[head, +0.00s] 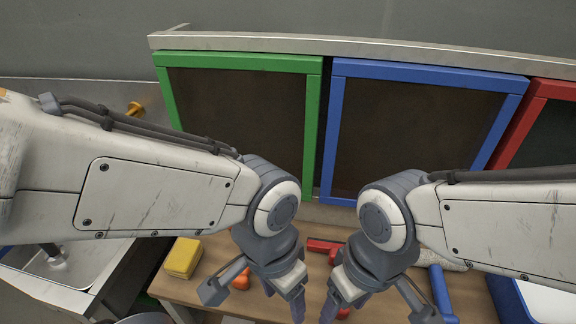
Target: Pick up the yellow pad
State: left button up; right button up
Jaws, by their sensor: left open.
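The yellow pad (183,257) is a small block lying on the left part of the wooden table (190,291), in the head view. My left gripper (255,299) is open, to the right of the pad and apart from it, with its fingers pointing down. The pad's top and front side show clearly.
An orange object (241,279) lies close to my left gripper. A red piece (318,245) and a blue piece (442,292) lie farther right. Green (313,120), blue (335,130) and red (540,90) framed panels stand behind the table. A metal basin (60,290) is at left.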

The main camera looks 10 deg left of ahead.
aim_at(182, 259)
jog(key=u, duration=0.5)
jog(key=k, duration=0.35)
jog(key=u, duration=0.45)
jog(key=i, duration=0.5)
jog(key=k, duration=0.25)
jog(key=z, duration=0.05)
